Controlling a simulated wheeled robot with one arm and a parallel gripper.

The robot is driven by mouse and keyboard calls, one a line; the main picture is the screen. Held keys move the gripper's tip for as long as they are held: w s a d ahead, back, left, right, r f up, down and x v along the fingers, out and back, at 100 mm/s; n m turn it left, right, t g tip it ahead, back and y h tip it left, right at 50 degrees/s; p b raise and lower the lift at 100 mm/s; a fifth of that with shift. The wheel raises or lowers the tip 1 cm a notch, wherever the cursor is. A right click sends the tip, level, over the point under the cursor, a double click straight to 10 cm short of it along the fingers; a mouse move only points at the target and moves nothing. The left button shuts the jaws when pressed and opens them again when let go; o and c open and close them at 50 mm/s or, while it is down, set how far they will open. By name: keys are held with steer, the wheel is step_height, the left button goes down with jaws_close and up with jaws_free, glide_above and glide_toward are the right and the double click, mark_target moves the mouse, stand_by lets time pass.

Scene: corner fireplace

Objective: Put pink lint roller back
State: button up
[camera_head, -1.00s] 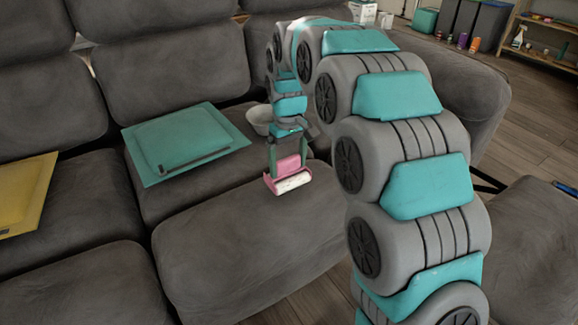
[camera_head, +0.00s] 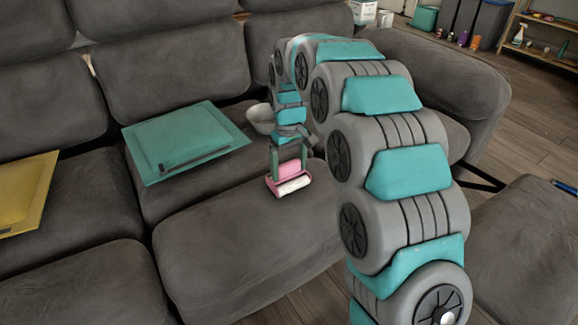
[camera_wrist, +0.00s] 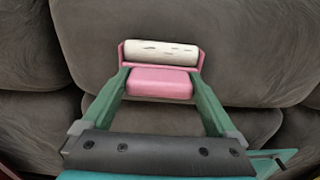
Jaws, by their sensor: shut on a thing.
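The pink lint roller (camera_head: 289,176) has a pink handle part and a white roll. It hangs below my gripper (camera_head: 289,160), over the grey sofa seat. In the wrist view the green fingers of my gripper (camera_wrist: 160,97) are shut on the pink part of the lint roller (camera_wrist: 160,82), one finger on each side. The white roll (camera_wrist: 162,48) points away from the wrist. I cannot tell whether the roller touches the cushion.
A teal tray-like panel (camera_head: 185,135) lies on the seat to the left, and a yellow one (camera_head: 25,190) lies farther left. A grey bowl (camera_head: 260,118) sits behind my gripper. A shelf (camera_head: 545,40) stands at the far right. The front seat cushion (camera_head: 230,245) is clear.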

steer(key=o, duration=0.8)
steer(key=shift+f, duration=0.1)
step_height(320, 180, up, 12)
steer(key=shift+r, duration=0.15)
steer(key=shift+s+d, duration=0.1)
steer(key=s+d+f+m, duration=0.1)
steer(key=s+d+m, duration=0.1)
steer(key=s+d, duration=0.5)
steer(key=s+d+f+m+g, duration=0.1)
steer(key=s+d, duration=0.2)
steer(key=s, duration=0.9)
steer(key=s+d+m, duration=0.2)
steer(key=s+d, duration=0.3)
steer(key=s, duration=0.4)
steer(key=shift+m+g, duration=0.4)
steer(key=shift+m, duration=0.5)
steer(key=s+f, duration=0.2)
steer(key=s, duration=0.2)
steer(key=s+d+f, duration=0.1)
steer(key=s, duration=0.3)
steer(key=s+d+f, duration=0.1)
steer(key=s+f, duration=0.1)
steer(key=s, duration=0.3)
steer(key=shift+d+f, duration=0.1)
steer(key=shift+f, duration=0.25)
steer(key=shift+w, duration=0.1)
